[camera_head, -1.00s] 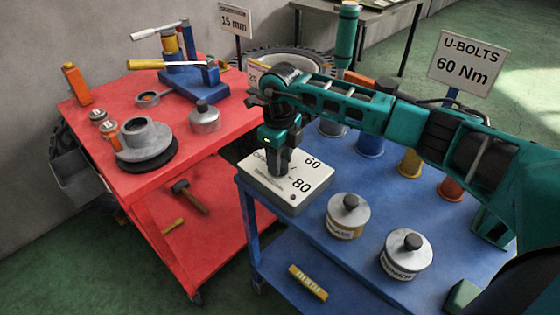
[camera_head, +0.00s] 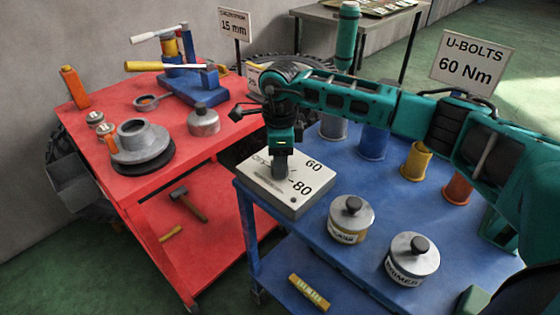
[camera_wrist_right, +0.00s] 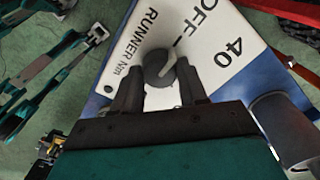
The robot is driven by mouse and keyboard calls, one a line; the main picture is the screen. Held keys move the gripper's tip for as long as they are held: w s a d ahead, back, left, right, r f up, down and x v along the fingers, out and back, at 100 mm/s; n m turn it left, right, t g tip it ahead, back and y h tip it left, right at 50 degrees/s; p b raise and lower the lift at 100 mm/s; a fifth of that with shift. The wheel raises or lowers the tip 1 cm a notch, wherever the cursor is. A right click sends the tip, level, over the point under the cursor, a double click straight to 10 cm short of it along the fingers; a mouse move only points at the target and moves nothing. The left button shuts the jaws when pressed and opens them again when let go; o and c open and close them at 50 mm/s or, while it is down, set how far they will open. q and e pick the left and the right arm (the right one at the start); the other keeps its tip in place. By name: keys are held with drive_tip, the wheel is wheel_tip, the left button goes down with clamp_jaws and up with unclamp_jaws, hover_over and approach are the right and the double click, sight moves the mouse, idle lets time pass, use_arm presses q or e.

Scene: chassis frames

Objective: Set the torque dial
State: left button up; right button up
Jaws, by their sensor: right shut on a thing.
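The torque dial's white box (camera_head: 316,198) sits on the left front corner of the blue cart, with 60 and 80 printed on its top. My right gripper (camera_head: 281,166) points straight down over it. In the right wrist view, the box top (camera_wrist_right: 140,30) shows OFF and 40. There my right gripper (camera_wrist_right: 163,86) is shut on the round dark grey dial knob (camera_wrist_right: 157,66), one finger on each side. A pale mark shows on the knob, but its exact reading is unclear. The U-bolts sign (camera_head: 468,62) reads 60 Nm. My left gripper is not in view.
Two lidded tins (camera_head: 350,220) (camera_head: 411,262) stand right of the box. Several coloured cups (camera_head: 415,162) stand behind. A red cart (camera_head: 190,165) with tools and metal parts is on the left, across a narrow gap.

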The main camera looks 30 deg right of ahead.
idle(0.4)
drive_tip(key=o, duration=1.1)
drive_tip(key=shift+c, duration=0.2)
wheel_tip(320, 180, up, 13)
drive_tip(key=shift+p, duration=0.3)
drive_tip(key=shift+a, duration=0.1)
